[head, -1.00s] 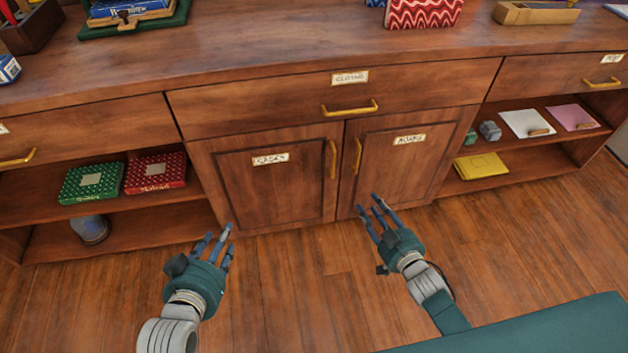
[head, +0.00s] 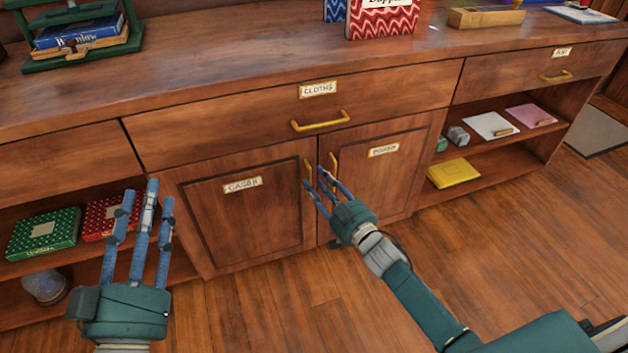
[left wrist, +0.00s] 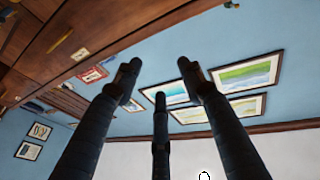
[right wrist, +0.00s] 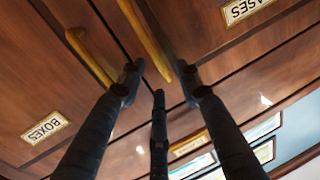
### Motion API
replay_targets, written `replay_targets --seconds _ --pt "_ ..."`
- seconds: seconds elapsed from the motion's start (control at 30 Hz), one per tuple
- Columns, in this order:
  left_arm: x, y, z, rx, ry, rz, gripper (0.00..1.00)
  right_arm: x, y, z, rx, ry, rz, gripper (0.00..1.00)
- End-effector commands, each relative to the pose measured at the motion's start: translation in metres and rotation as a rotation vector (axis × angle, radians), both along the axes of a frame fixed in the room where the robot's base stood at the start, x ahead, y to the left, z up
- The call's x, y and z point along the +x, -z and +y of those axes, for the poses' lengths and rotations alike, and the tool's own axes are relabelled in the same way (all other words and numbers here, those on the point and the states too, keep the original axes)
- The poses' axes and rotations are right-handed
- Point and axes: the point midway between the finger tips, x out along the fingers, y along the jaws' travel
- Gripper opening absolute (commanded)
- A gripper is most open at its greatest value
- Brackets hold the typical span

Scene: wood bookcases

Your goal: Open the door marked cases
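The door marked cases (head: 225,220) is closed, below the cloths drawer at the left of the double cabinet. Its label (head: 242,185) also shows at the top right in the right wrist view (right wrist: 245,10). Its upright brass handle (head: 308,168) is by the door's right edge. My right gripper (head: 319,178) is open at the handles, with its fingertips close to the cases handle. In the right wrist view this handle (right wrist: 150,45) reaches down between the spread fingers; contact is unclear. My left gripper (head: 148,194) is open and empty, in front of the left shelves.
The closed boxes door (head: 385,185) adjoins on the right, its handle (head: 333,162) close to my right fingers. The cloths drawer (head: 240,105) is shut above. Open shelves hold green (head: 43,232) and red boxes at left and a yellow packet (head: 454,173) at right. Floor in front is clear.

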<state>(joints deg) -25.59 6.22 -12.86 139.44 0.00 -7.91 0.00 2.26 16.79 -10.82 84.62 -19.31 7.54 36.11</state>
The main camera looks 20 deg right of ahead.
Motion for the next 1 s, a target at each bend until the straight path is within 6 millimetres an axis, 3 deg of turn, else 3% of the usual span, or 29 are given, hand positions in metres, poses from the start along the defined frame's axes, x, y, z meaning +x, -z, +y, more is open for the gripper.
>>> replay_targets --seconds 0.3,0.63,0.8,1.0 --pt "-0.013 -0.037 -0.001 -0.048 0.01 -0.17 0.4 0.023 0.001 0.005 -0.001 0.0 0.001 0.34" --pt "-0.015 -0.042 -0.001 -0.052 0.011 -0.189 0.4 0.025 0.0 0.006 0.0 0.0 0.001 0.34" --pt "-0.015 -0.041 -0.001 -0.052 0.011 -0.188 0.4 0.025 0.001 0.006 0.0 0.0 0.001 0.03" --pt "-0.015 -0.041 -0.002 -0.052 0.011 -0.188 0.4 0.024 0.001 0.007 -0.002 -0.001 0.001 0.0"
